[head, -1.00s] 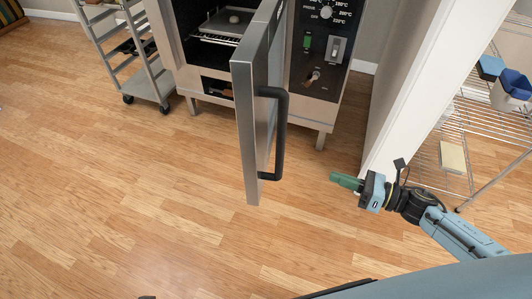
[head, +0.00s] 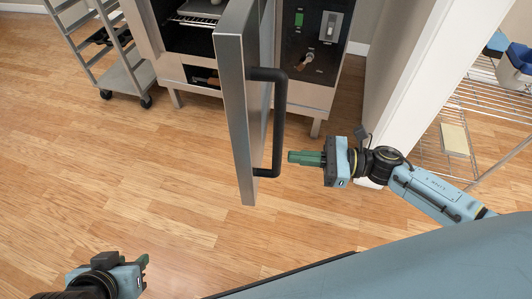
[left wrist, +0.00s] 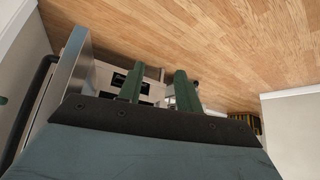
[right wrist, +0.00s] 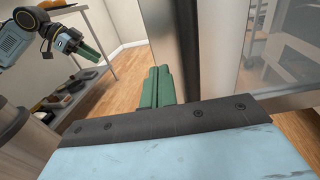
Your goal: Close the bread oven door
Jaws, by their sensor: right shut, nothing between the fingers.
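The bread oven (head: 310,95) stands at the back with its steel door (head: 233,110) swung wide open toward me, seen nearly edge-on. A black bar handle (head: 278,125) is on the door's right face. My right gripper (head: 290,157) is shut and empty, just right of the handle's lower part in the head view; whether it touches is unclear. Its closed green fingers show in the right wrist view (right wrist: 158,85), beside the door edge (right wrist: 176,45). My left gripper (head: 145,262) is low at the left, away from the door; its fingers are apart in the left wrist view (left wrist: 155,85).
A wheeled tray rack (head: 125,75) stands left of the oven. A white wall end (head: 410,85) and a wire shelf (head: 455,140) are at the right, near my right arm. The wooden floor (head: 130,185) left of the door is clear.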

